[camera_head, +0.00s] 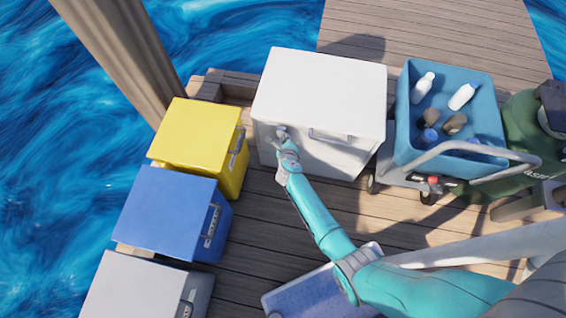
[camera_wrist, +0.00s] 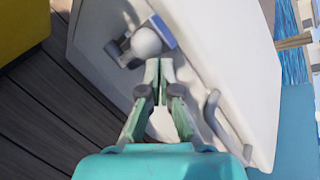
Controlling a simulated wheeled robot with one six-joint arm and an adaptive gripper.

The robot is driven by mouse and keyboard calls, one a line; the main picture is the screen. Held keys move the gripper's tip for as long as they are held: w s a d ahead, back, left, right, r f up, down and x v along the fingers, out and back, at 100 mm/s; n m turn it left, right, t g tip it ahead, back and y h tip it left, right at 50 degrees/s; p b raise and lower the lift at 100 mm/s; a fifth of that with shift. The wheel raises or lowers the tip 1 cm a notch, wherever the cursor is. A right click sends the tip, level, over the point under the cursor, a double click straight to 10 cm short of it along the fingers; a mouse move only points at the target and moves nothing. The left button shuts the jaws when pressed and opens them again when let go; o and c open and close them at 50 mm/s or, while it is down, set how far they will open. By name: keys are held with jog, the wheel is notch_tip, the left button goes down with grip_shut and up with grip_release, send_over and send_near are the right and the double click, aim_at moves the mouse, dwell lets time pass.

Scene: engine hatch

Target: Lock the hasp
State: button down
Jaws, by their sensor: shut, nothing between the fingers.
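The white box (camera_head: 320,80) stands on the deck, its lid down, with a handle on its front. The hasp (camera_wrist: 122,52) is on the box front, left of the handle, in the wrist view. It has a round white knob (camera_wrist: 146,42) and a grey and blue part beside it. My gripper (camera_wrist: 159,72) is shut and empty, its fingertips just below the knob; I cannot tell whether they touch it. In the head view my gripper (camera_head: 283,138) covers most of the hasp, and whether it is locked cannot be told.
A yellow box (camera_head: 197,133) and a blue box (camera_head: 165,215) stand to the left, with a grey box (camera_head: 130,292) nearer. A cart with a blue bin (camera_head: 402,110) holding bottles stands to the right. The handle (camera_wrist: 222,125) juts out right of my fingers.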

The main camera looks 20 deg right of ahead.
jog(key=shift+r, duration=0.2)
jog(key=shift+r, duration=0.6)
jog(key=shift+s, duration=0.1)
